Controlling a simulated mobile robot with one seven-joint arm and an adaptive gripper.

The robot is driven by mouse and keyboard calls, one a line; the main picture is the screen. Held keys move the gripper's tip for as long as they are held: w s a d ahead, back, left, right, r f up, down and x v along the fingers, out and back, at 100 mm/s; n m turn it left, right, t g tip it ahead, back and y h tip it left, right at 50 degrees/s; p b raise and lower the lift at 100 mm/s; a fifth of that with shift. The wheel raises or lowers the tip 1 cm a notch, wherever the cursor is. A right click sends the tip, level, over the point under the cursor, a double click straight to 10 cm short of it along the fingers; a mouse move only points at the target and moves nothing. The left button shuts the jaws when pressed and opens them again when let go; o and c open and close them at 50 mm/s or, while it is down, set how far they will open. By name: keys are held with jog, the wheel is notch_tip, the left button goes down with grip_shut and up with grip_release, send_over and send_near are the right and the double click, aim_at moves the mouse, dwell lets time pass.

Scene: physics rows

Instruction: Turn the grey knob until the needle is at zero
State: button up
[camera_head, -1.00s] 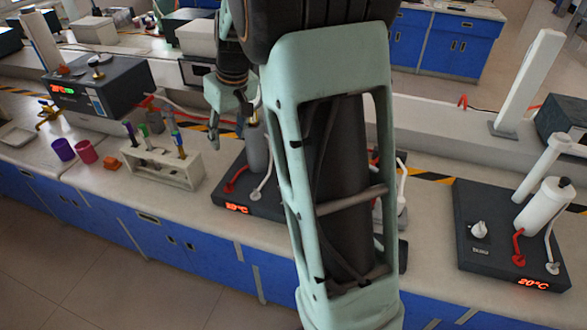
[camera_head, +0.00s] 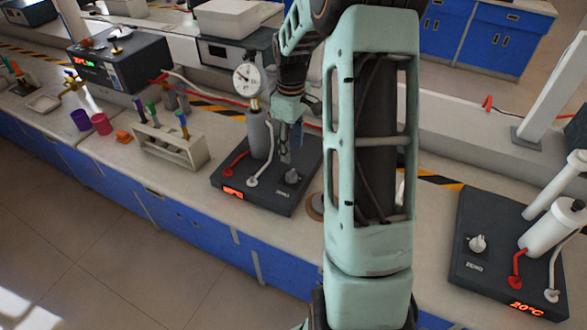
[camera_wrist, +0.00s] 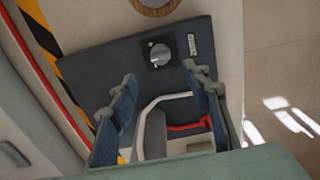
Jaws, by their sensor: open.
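The grey knob (camera_head: 291,175) sits on the right part of a dark box (camera_head: 262,203). In the wrist view the knob (camera_wrist: 160,55) is ahead of the fingertips, between their lines and clear of them. A round white gauge (camera_head: 246,78) stands above the box on a grey cylinder (camera_head: 259,133). Its needle is too small to read against the zero mark. My gripper (camera_head: 291,148) hangs above the box, just behind and above the knob. In the wrist view my gripper (camera_wrist: 160,78) is open, its two blue fingers wide apart with nothing held.
A red hose (camera_head: 236,163) and a white hose (camera_head: 262,166) rise beside the cylinder. A tube rack (camera_head: 172,148) stands to the left. A second dark box (camera_head: 490,265) with its own knob (camera_head: 478,243) stands at the right. My arm hides some bench between them.

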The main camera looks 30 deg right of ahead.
aim_at(292, 172)
notch_tip(292, 172, down, 10)
jog(key=shift+r+p, duration=0.1)
jog(key=shift+p, duration=0.25)
jog(key=c, duration=1.2)
jog(key=shift+o, duration=0.2)
